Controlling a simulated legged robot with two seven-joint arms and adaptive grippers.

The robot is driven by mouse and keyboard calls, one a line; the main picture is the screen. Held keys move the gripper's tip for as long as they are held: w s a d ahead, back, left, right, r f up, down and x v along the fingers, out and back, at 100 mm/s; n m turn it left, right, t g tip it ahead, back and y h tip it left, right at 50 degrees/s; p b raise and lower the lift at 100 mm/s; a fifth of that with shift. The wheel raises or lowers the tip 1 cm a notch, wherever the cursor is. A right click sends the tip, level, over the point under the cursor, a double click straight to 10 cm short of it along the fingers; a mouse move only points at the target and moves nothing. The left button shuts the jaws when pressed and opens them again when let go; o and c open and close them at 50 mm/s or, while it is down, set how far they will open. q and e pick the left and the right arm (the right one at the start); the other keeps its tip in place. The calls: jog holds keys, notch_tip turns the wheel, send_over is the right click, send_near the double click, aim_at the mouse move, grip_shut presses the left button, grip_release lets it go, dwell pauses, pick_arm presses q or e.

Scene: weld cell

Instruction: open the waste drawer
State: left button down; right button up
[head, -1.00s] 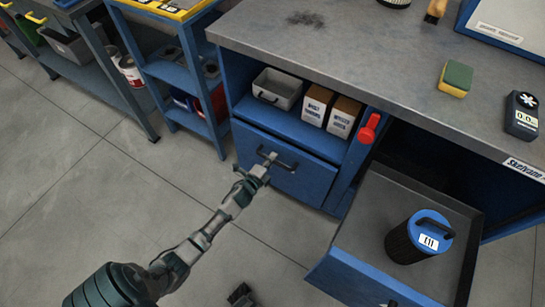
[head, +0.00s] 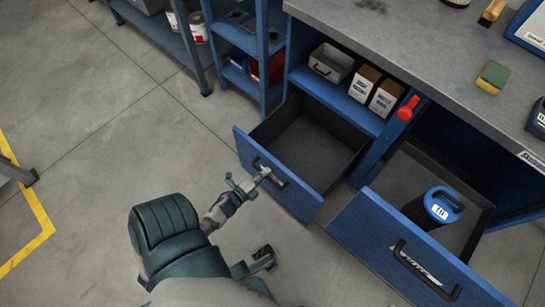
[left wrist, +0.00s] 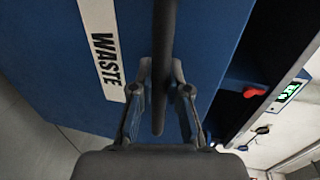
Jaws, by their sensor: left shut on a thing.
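The waste drawer (head: 240,150) is a blue-fronted drawer at the left of the bench, pulled well out, and its dark inside looks empty. Its front fills much of the left wrist view, with a white label reading WASTE (left wrist: 103,45). My left gripper (head: 260,177) is shut on the drawer's dark bar handle (head: 279,179). In the left wrist view the handle (left wrist: 165,50) runs between the two fingers (left wrist: 160,95). My right gripper (head: 264,260) shows low in the head view, away from the drawer; its jaw state is unclear.
A second blue drawer (head: 365,235) stands open to the right, holding a blue-lidded dark canister (head: 440,206). A shelf above the waste drawer holds a grey bin (head: 331,63) and two cartons (head: 375,88). A red knob (head: 408,108) is beside it. Floor (head: 110,165) at left is clear.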

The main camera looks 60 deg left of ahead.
pick_arm(q)
jog(key=s, duration=0.3)
jog(key=s+d, duration=0.1)
jog(key=s, duration=0.1)
jog(key=shift+s+d+f, duration=0.1)
jog(key=shift+f, duration=0.15)
jog(key=c, duration=1.1)
grip_release()
jog(key=shift+d+r, duration=0.1)
jog(key=shift+c, duration=0.2)
jog(key=v, duration=1.2)
